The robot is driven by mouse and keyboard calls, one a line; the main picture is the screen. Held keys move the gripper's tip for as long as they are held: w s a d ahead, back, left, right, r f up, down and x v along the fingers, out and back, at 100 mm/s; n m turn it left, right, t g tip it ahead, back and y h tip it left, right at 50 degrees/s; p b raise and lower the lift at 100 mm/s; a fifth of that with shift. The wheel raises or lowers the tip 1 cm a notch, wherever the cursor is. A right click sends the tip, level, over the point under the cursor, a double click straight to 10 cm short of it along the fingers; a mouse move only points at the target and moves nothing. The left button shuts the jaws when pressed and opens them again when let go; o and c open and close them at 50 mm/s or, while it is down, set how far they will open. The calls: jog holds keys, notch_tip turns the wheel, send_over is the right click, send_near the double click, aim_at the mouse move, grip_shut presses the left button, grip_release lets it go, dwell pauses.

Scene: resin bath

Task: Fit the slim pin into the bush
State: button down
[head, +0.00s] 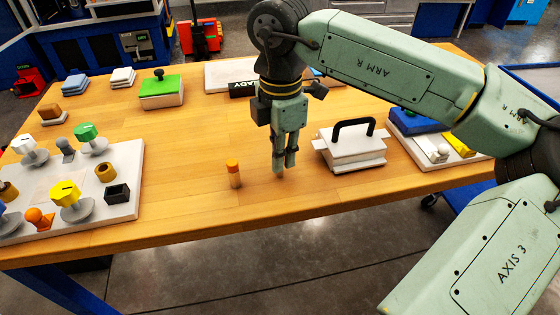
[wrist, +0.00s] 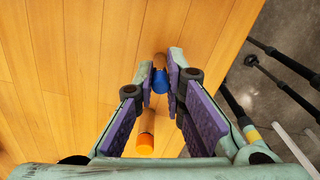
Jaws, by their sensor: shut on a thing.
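My gripper (head: 284,166) points straight down, low over the middle of the wooden table. In the wrist view its fingertips (wrist: 161,82) are shut on a slim pin (wrist: 160,86) with a blue end and a brown body. A second pin with an orange top (head: 234,173) stands upright on the table, left of my gripper. It also shows in the wrist view (wrist: 146,143). A brass-brown ring-shaped bush (head: 105,172) is on the white board (head: 125,198) at the left. Another brown ring (head: 8,192) is at that board's left edge.
The board also bears several coloured knobs and a black square socket (head: 117,194). A white block with a black handle (head: 352,150) stands close right of my gripper. A green box (head: 161,93) is at the back. Bare table (head: 185,160) lies between board and orange-topped pin.

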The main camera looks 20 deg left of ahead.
jog(key=shift+r, duration=0.1)
notch_tip(320, 180, up, 18)
jog(key=b, duration=0.1)
dwell(0.4)
